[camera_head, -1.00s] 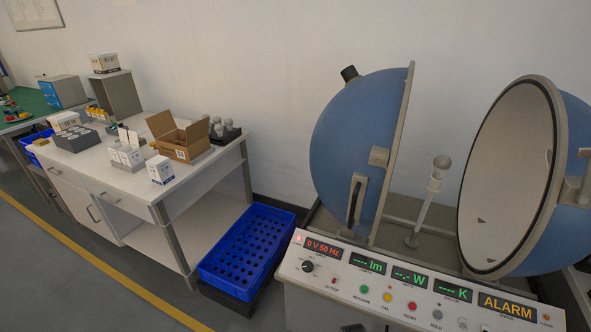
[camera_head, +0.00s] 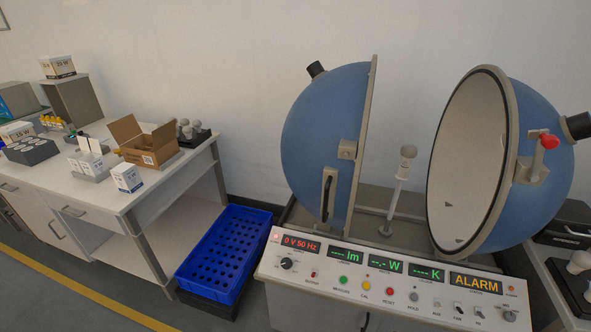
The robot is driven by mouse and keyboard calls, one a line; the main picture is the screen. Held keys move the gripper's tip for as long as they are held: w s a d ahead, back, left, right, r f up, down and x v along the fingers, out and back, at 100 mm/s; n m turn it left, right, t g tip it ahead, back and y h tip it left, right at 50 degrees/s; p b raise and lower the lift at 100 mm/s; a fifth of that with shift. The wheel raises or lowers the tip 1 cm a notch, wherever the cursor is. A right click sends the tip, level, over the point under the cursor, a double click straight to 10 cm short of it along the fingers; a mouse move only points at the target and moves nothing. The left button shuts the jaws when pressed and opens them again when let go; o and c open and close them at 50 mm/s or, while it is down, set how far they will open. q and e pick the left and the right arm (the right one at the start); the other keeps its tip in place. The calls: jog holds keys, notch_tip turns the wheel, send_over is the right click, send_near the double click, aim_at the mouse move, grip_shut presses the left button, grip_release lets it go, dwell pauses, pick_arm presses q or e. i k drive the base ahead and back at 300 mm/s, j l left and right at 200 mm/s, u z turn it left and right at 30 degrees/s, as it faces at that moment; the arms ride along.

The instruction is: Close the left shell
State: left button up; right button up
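The left shell (camera_head: 305,135) is a blue half sphere at the centre of the head view, with a grey rim seen nearly edge-on and a dark bar handle (camera_head: 327,197) low on its front. The right shell (camera_head: 535,130) is a blue half sphere standing apart to the right, its pale hollow side facing left and a red knob (camera_head: 548,140) on its side. A lamp post (camera_head: 396,195) with a pale bulb-like top (camera_head: 407,152) stands in the gap between the shells. Neither of my grippers is in view.
A control panel (camera_head: 400,285) with lit displays, one reading ALARM, runs along the front below the shells. A white workbench (camera_head: 105,190) with an open cardboard box (camera_head: 145,142) and small cartons stands at left.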

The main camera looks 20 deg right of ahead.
aim_at(323, 137)
jog(key=i+j, duration=0.15)
jog(key=j, duration=0.25)
jog(key=i+j, duration=0.15)
jog(key=j, duration=0.2)
jog(key=i+j+z, duration=0.1)
jog(key=j, duration=0.3)
jog(key=i+j, duration=0.25)
jog(key=j, duration=0.15)
jog(key=i+j, duration=0.1)
jog(key=j, duration=0.3)
